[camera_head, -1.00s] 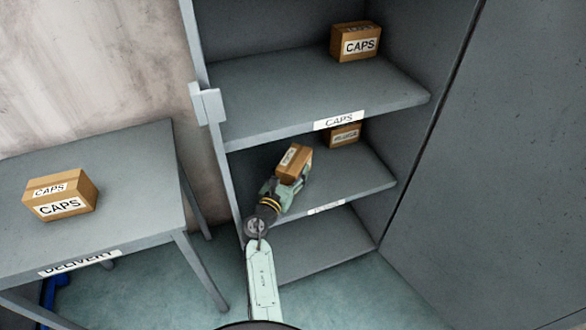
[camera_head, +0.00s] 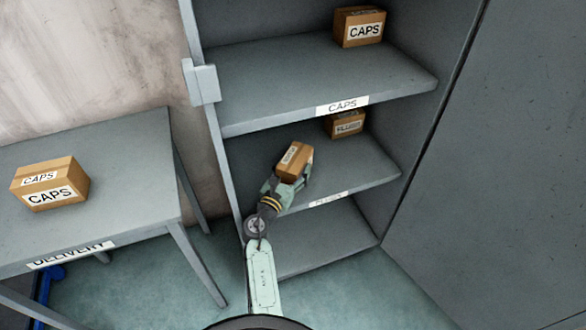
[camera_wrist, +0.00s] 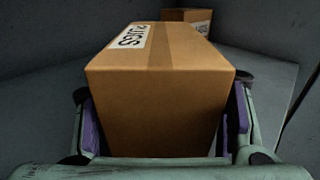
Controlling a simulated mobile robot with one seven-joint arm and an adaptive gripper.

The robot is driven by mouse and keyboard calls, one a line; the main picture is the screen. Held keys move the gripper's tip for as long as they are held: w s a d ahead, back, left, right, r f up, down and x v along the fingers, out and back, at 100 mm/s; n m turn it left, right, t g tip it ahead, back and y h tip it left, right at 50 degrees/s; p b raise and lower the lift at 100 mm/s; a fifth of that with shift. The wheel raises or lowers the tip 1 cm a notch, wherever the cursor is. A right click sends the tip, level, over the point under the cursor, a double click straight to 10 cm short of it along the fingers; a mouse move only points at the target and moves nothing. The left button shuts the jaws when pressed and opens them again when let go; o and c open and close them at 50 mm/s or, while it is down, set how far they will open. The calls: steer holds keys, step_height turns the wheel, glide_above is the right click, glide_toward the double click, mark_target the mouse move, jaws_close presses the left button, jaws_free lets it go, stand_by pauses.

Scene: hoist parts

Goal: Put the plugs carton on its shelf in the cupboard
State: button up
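A brown carton (camera_head: 294,161) is in my gripper (camera_head: 290,183), in the opening of the cupboard's middle shelf (camera_head: 352,177). In the wrist view the carton (camera_wrist: 160,100) sits between both purple-padded fingers, and its partly seen top label looks like PLUGS. In the head view that label is too small to read. The middle shelf's front label is hard to read. Another carton, labelled PLUGS (camera_head: 345,124), stands at the back of this shelf and shows behind the held one in the wrist view (camera_wrist: 188,16).
A CAPS carton (camera_head: 358,27) stands on the upper shelf (camera_head: 290,85), labelled CAPS. Another CAPS carton (camera_head: 50,184) is on the DELIVERY table (camera_head: 130,160) at left. The middle shelf has free room in front of and beside its back carton. The cupboard's side post is left of my arm.

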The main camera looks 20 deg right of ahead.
steer(key=shift+o, duration=1.3)
steer(key=shift+s+a+r, duration=0.1)
steer(key=shift+r, duration=0.15)
steer(key=b+v, duration=0.1)
steer(key=v, duration=1)
steer(key=shift+s+a, duration=0.25)
